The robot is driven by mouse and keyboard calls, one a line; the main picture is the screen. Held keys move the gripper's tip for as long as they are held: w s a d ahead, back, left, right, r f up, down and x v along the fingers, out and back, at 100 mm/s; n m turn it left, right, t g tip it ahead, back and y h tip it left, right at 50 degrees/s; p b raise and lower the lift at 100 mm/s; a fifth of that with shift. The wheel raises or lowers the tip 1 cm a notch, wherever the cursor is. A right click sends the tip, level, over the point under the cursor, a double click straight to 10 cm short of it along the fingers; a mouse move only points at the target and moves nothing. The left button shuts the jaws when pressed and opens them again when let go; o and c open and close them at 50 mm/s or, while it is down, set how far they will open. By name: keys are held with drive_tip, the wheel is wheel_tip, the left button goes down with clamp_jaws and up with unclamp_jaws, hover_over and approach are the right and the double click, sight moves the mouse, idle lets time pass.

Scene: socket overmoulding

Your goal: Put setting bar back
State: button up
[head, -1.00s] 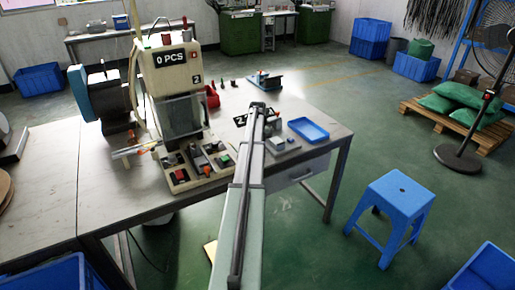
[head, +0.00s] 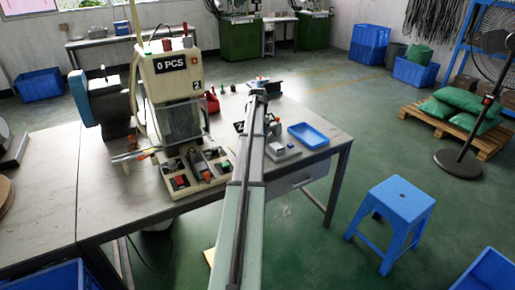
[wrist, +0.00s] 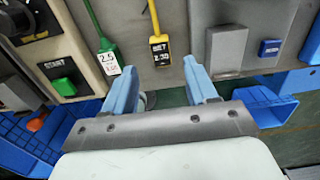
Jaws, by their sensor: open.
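In the wrist view, a yellow bar (wrist: 158,30) with a black label that seems to read "SET" lies on the grey worktop; it looks like the setting bar, though I cannot be sure. A green bar (wrist: 100,35) with a white "2.5" label lies to its left. My gripper (wrist: 160,66) is open, with its two light blue fingers apart and nothing between them. The yellow bar's labelled end lies just beyond the gap between the fingertips. In the head view my arm covers the gripper and both bars.
A machine (head: 170,75) with a "0 PCS" display stands left of my arm, its button panel (head: 190,170) in front. A blue stool (head: 398,205) stands on the floor.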

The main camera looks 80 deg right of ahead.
drive_tip(key=shift+r, duration=2.05)
